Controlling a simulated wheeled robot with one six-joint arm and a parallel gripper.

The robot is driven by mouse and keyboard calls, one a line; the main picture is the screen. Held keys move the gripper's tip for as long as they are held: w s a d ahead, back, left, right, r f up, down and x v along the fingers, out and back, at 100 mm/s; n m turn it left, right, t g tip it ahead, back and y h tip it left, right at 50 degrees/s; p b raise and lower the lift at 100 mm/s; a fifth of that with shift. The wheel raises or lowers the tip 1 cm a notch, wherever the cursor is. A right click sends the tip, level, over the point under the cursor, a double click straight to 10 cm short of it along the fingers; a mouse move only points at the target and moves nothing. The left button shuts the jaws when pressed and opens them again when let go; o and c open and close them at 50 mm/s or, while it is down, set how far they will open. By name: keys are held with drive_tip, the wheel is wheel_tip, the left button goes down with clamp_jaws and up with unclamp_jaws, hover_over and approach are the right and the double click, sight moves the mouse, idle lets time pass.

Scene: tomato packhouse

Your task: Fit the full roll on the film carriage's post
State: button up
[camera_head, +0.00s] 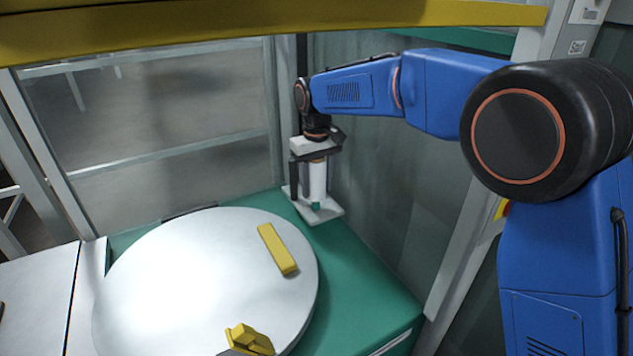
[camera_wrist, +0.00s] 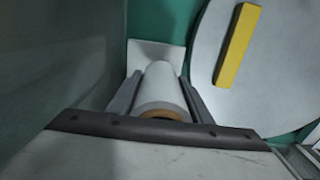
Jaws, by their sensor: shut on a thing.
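The full roll (camera_head: 318,182) is a white upright cylinder. In the wrist view the roll (camera_wrist: 160,85) shows a brown core at its near end. My gripper (camera_head: 308,178) points down and is shut on the roll, with a grey finger on either side of it in the wrist view (camera_wrist: 159,92). The film carriage's pale square plate (camera_head: 330,211) is directly below the roll.
A large round grey turntable (camera_head: 190,285) lies left of the carriage, with a yellow bar (camera_head: 277,249) and a yellow block (camera_head: 248,338) on it. The green base (camera_head: 360,290) surrounds it. A dark mast (camera_head: 302,55) and a grey panel (camera_head: 400,170) stand close by the carriage.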

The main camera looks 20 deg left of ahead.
sight(317, 170)
drive_tip(key=shift+f, duration=0.35)
drive_tip(key=shift+f, duration=0.2)
drive_tip(key=shift+f, duration=1.3)
drive_tip(key=o, duration=1)
drive_tip(key=shift+r, duration=0.15)
drive_tip(key=shift+r, duration=3.85)
